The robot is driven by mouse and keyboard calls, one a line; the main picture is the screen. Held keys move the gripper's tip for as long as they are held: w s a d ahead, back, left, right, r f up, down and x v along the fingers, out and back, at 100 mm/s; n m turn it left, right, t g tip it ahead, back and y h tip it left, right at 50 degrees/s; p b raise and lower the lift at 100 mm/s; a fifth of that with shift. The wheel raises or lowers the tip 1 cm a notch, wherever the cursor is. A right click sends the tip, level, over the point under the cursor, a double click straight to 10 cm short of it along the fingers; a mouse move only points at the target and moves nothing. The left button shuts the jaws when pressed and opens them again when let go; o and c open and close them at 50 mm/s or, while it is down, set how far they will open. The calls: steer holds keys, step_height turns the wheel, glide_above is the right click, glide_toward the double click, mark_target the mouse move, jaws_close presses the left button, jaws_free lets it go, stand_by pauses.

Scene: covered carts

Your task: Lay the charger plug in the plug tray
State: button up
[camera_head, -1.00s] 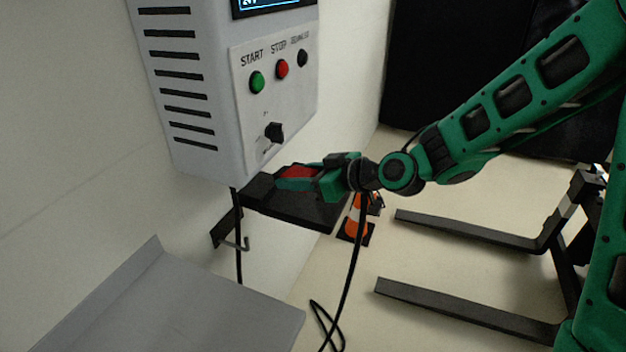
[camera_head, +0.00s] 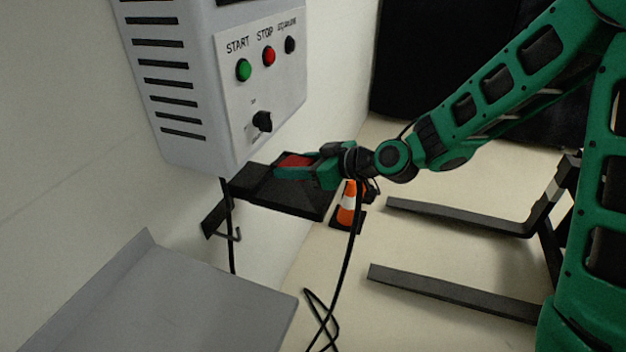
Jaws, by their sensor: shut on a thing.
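The charger plug (camera_head: 294,161) shows as a red part between my gripper's green fingers. My gripper (camera_head: 284,170) is shut on it and points left. A black cable (camera_head: 352,230) hangs from near my wrist and loops at the bottom. The plug tray (camera_head: 300,203) looks like the flat black shelf by the wall, under the control box. My gripper and the plug overlap the tray in the picture. I cannot tell whether the plug touches it. A dark block (camera_head: 250,180) lies left of the fingertips; I cannot tell whether it belongs to the plug or the tray.
A grey control box (camera_head: 215,90) with buttons and a knob hangs above and left of the tray. An orange cone (camera_head: 348,203) and dark forks (camera_head: 455,292) are on the floor to the right.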

steer(key=w+d+f, duration=0.4)
steer(key=w+d, duration=0.1)
steer(key=shift+f, duration=1.85)
steer(key=shift+f, duration=0.15)
steer(key=o, duration=1.4)
steer(key=shift+s+d, duration=0.1)
steer(key=v, duration=1)
steer(key=shift+d+r, duration=0.2)
steer(key=shift+r, duration=0.25)
